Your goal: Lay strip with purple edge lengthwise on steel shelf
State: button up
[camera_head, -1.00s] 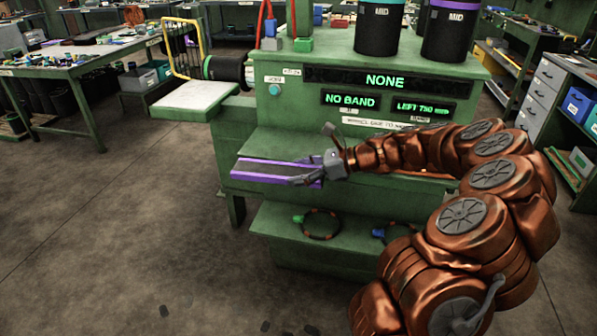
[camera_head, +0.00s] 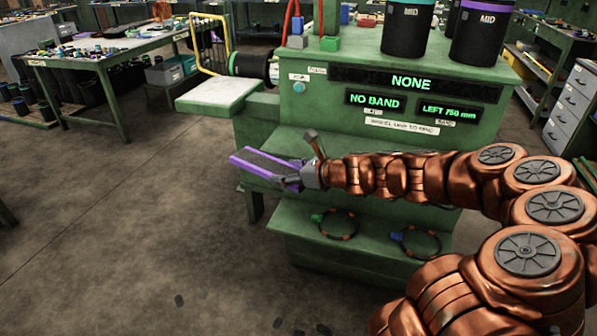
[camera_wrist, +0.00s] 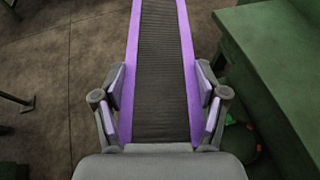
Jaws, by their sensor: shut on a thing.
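The strip (camera_head: 262,160) is dark and ribbed with purple along both long edges. My gripper (camera_head: 290,179) is shut on its near end, and the strip reaches out to the left, held in the air before the green bench. In the wrist view the strip (camera_wrist: 160,45) runs straight up the picture between the fingers of my gripper (camera_wrist: 160,88), one at each purple edge. Its far end is out of that view. I cannot make out a clearly steel shelf; my arm covers part of the bench front.
The green bench (camera_head: 390,65) carries lit signs reading NONE, NO BAND and LEFT 750 mm. Its low green shelf (camera_head: 325,250) holds two dark rings with coloured blocks. A pale plate (camera_head: 218,96) juts out at its left. Open floor (camera_head: 130,220) lies to the left.

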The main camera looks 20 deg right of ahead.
jog(key=w+a+m+t+h, duration=0.1)
jog(key=w+a+m+h, duration=0.2)
jog(key=a, duration=0.2)
jog(key=shift+a+f+t, duration=0.3)
jog(key=shift+a+f, duration=0.05)
jog(key=shift+a, duration=0.05)
